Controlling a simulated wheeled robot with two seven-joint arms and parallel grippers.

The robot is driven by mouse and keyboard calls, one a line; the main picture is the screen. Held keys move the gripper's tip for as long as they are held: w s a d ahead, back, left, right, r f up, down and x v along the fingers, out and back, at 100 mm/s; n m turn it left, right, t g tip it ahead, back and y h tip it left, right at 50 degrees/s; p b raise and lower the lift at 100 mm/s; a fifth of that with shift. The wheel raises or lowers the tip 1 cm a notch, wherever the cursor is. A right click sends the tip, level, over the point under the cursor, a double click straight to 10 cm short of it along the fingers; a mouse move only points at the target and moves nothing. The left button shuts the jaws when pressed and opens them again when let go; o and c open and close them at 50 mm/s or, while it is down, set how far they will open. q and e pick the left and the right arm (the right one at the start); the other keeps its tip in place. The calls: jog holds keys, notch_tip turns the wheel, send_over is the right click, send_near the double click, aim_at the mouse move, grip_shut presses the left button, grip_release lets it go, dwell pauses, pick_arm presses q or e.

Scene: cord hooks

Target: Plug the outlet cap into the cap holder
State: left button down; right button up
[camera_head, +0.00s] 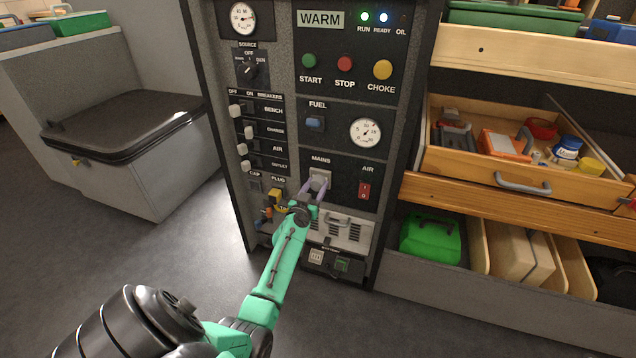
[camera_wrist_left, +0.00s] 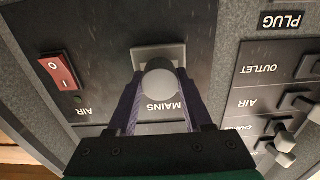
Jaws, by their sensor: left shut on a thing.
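The outlet cap is a round grey knob (camera_wrist_left: 160,78) at the light square MAINS plate (camera_wrist_left: 158,54), which also shows in the head view (camera_head: 321,174). My left gripper (camera_head: 314,189) has its purple fingers shut on the cap from both sides; in the wrist view (camera_wrist_left: 160,96) they flank it. I cannot tell whether the cap is still seated in the plate or just in front of it. The cap holder (camera_head: 255,184) is a small dark spot under the CAP label, left of the gripper. My right gripper is not in view.
A yellow plug (camera_head: 276,197) hangs under the PLUG label, close to my left arm. A red rocker switch (camera_head: 364,190) is right of the MAINS plate. A vented metal box (camera_head: 342,232) sits below. Breaker switches (camera_head: 250,132) line the panel's left; an open drawer (camera_head: 520,185) juts out at right.

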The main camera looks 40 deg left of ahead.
aim_at(316, 187)
pick_arm(q)
jog(key=shift+s, duration=0.15)
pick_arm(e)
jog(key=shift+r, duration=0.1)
pick_arm(q)
jog(key=shift+p+v, duration=0.85)
jog(key=shift+v, duration=2.05)
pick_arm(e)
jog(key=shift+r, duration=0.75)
